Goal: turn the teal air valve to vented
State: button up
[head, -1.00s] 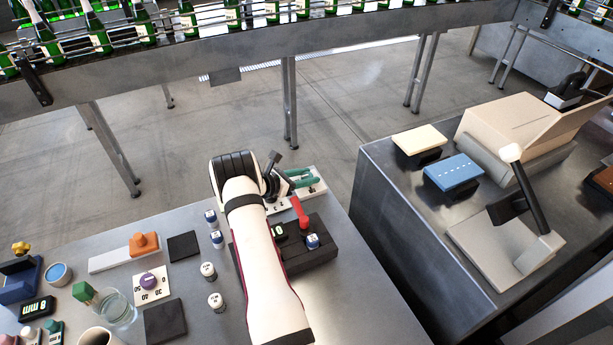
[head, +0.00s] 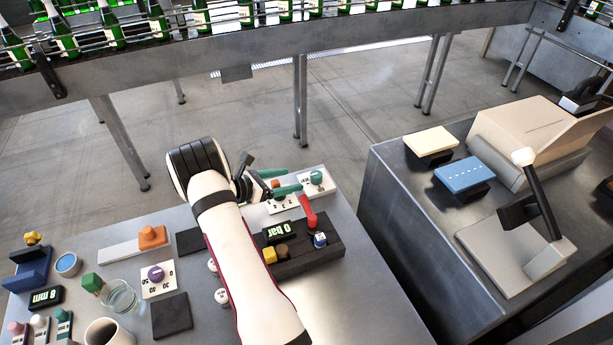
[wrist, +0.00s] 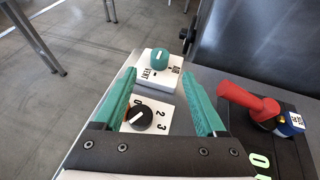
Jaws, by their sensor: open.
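The teal air valve (head: 316,177) is a round knob on a white plate at the far right corner of the bench. In the wrist view the valve (wrist: 159,57) has a white mark on top and lies ahead of the fingertips. The black lettering "VENT" and "AIR" is on its plate. Which label the mark points to is not clear. My gripper (head: 294,181) has teal fingers, open and empty, just left of the valve and apart from it. In the wrist view the gripper (wrist: 158,75) spans a black dial (wrist: 140,118) on a numbered plate, with the valve beyond.
A dark box with a red lever (head: 308,211) and a green "0 bar" display (head: 277,232) stands close to the right of my gripper. The bench edge lies just beyond the valve. A glass jar (head: 119,296) and a purple dial (head: 156,273) are at the left.

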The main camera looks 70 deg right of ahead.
jog(key=v, duration=0.5)
jog(key=s+a+r+m+t+y, duration=0.1)
jog(key=a+r+m+y, duration=0.2)
jog(key=a, duration=0.4)
jog(key=s+a+r+m+t+y, duration=0.1)
jog(key=s+a+r+m, duration=0.1)
jog(key=a+r+m, duration=0.4)
jog(key=s+a+r+m+y, duration=0.1)
jog(key=a+r+y, duration=0.15)
jog(key=a, duration=0.65)
jog(key=s+a+r+m+t+y, duration=0.1)
jog(key=s+a, duration=0.4)
jog(key=a, duration=0.6)
jog(key=s+a+r+m+t+y, duration=0.1)
jog(key=s+a+m+t+y, duration=0.2)
jog(key=a, duration=0.8)
jog(key=s+m+y, duration=0.2)
jog(key=m, duration=0.1)
jog(key=shift+s+a+t+y, duration=0.3)
jog(key=shift+t+y, duration=0.05)
jog(key=shift+t, duration=0.05)
jog(key=shift+r, duration=0.1)
